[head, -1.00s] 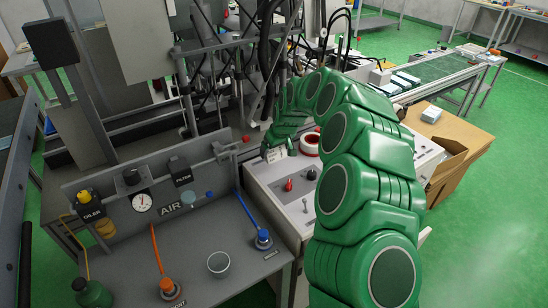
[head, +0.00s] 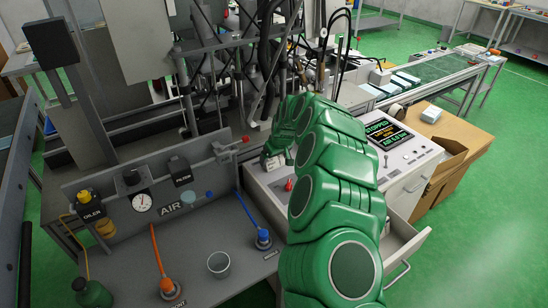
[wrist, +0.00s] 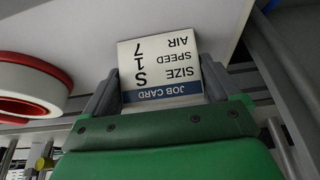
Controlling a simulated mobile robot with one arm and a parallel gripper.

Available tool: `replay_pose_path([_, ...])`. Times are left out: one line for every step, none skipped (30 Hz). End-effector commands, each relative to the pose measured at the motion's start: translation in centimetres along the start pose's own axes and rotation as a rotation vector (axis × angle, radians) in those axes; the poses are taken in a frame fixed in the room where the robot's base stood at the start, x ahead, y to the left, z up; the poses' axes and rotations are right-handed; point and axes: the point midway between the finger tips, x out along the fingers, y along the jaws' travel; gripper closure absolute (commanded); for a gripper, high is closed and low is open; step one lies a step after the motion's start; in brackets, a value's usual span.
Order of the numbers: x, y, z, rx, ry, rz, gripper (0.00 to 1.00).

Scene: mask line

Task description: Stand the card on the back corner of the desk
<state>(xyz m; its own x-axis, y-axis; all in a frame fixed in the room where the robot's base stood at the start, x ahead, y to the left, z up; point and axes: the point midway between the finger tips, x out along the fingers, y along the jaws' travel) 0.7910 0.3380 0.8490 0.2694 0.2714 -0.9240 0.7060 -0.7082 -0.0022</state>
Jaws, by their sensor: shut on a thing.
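A small white job card (wrist: 160,65) with a blue band stands between my gripper's two fingers (wrist: 158,92) in the wrist view, its print upside down. My gripper (head: 272,158) is shut on it. In the head view the card (head: 275,164) is small and partly hidden, over the back left part of the white desk (head: 262,186). In the wrist view a pale desk surface (wrist: 120,20) lies close behind the card. I cannot tell whether the card touches the desk.
A red and white ring (wrist: 62,78) is beside the card in the wrist view. A lit screen (head: 388,132) and knobs are on the desk. A drawer (head: 405,243) stands open at the front. The grey air bench (head: 215,240) with a cup (head: 218,265) is on the left.

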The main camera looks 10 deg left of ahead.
Motion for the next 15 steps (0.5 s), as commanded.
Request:
replay_pose_path([0.05, -0.03, -0.01, -0.001, 0.000, 0.000, 0.44])
replay_pose_path([0.04, -0.02, -0.02, -0.001, 0.001, 0.000, 0.44])
replay_pose_path([0.02, -0.02, -0.03, -0.001, 0.001, 0.000, 0.44])
replay_pose_path([0.02, -0.02, -0.02, -0.001, 0.001, 0.000, 0.44])
replay_pose_path([0.02, -0.01, -0.02, -0.001, 0.000, 0.000, 0.44])
replay_pose_path([0.01, -0.01, -0.02, -0.001, 0.000, 0.000, 0.44])
replay_pose_path([0.02, 0.00, -0.01, -0.001, 0.000, 0.000, 0.44])
replay_pose_path([0.06, 0.00, 0.02, -0.001, 0.000, 0.000, 0.44])
replay_pose_path([0.13, 0.02, 0.06, -0.001, 0.000, 0.000, 0.44])
replay_pose_path([0.20, 0.04, 0.09, -0.001, 0.000, 0.001, 0.44])
replay_pose_path([0.27, 0.04, 0.13, -0.001, 0.000, 0.001, 0.44])
replay_pose_path([0.24, 0.02, 0.10, -0.001, 0.000, 0.001, 0.03])
replay_pose_path([0.22, 0.02, 0.09, -0.001, 0.000, 0.001, 0.00])
replay_pose_path([0.22, 0.02, 0.08, -0.001, 0.000, 0.001, 0.00])
replay_pose_path([0.22, 0.02, 0.08, -0.001, 0.000, 0.001, 0.00])
